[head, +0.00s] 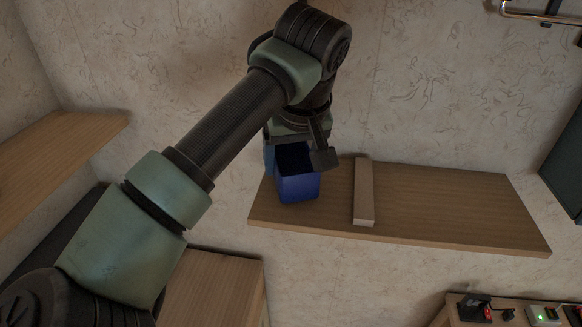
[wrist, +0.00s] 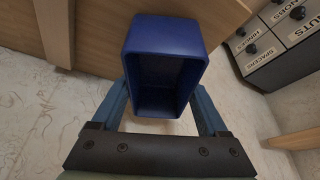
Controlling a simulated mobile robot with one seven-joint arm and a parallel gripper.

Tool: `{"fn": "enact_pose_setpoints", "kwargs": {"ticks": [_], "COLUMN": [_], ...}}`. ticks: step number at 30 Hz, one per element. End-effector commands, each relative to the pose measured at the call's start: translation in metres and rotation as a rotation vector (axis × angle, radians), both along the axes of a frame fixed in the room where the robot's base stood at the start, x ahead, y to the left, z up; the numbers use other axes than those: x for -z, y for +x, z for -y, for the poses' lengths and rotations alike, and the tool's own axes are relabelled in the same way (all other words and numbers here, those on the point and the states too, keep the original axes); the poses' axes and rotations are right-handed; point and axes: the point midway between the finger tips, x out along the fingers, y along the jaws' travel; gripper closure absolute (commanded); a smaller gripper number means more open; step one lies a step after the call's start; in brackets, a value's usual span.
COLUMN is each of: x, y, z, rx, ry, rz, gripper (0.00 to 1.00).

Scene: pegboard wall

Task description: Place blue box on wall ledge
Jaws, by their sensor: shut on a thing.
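The blue box (head: 298,188) is an open-topped, dark blue bin. In the head view it appears over the left end of the wooden wall ledge (head: 440,210), left of the ledge's raised wooden strip. My gripper (head: 296,156) is shut on the box. In the wrist view the two fingers of my gripper (wrist: 164,95) lie along opposite sides of the box (wrist: 165,38), whose open mouth faces the camera and looks empty. The ledge (wrist: 95,25) shows behind it. I cannot tell whether the box's bottom touches the ledge.
The wooden strip (head: 363,192) crosses the ledge front to back. The ledge right of it is clear. Another wooden shelf (head: 60,160) is at the left, and a wooden surface (head: 215,285) stands below. Labelled drawers (wrist: 275,45) show at the wrist view's upper right.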

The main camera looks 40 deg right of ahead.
Motion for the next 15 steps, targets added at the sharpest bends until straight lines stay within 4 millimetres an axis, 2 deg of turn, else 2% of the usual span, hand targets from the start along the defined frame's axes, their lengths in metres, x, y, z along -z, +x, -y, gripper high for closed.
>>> {"fn": "enact_pose_setpoints", "kwargs": {"ticks": [1, 8, 13, 14, 15], "x": [0.0085, 0.0056, 0.0108, 0.0094, 0.0091], "y": [-0.0003, -0.0002, 0.0000, -0.0002, -0.0003], "z": [0.0003, -0.0001, -0.0001, 0.0000, 0.0001], "rx": [0.000, 0.000, 0.001, 0.001, 0.001], "ry": [-0.001, 0.000, 0.000, 0.000, -0.001], "rz": [0.000, 0.002, 0.003, 0.002, 0.002], "gripper": [0.81, 0.81, 0.81, 0.18, 0.10]}}
